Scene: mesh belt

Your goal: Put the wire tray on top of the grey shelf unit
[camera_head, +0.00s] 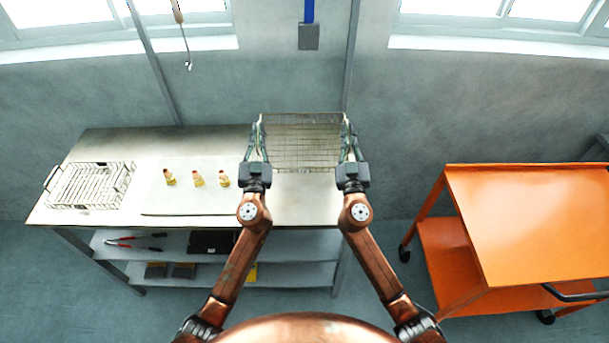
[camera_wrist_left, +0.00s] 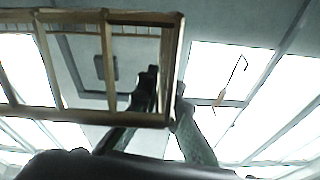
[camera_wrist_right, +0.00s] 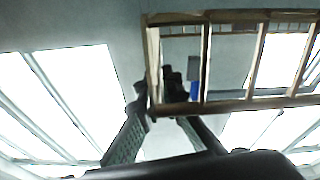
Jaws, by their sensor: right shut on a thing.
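A wire tray (camera_head: 302,143), an open grid of thin metal wire, is between my two grippers at the right end of the bench. Whether it touches the bench top is hard to tell. My left gripper (camera_head: 256,140) is shut on its left end wall. My right gripper (camera_head: 350,140) is shut on its right end wall. The tray's wire frame shows close up in the left wrist view (camera_wrist_left: 90,112) and the right wrist view (camera_wrist_right: 250,104), with fingers on both sides of the end wall. No separate grey shelf unit can be made out; the bench (camera_head: 120,143) has grey shelves below.
A second wire basket (camera_head: 90,186) stands at the bench's left end. Three small bottles (camera_head: 197,179) stand on a pale mat (camera_head: 155,203). Tools and boxes lie on the lower shelves. An orange cart (camera_head: 535,215) with a clear top stands at the right, across a floor gap.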

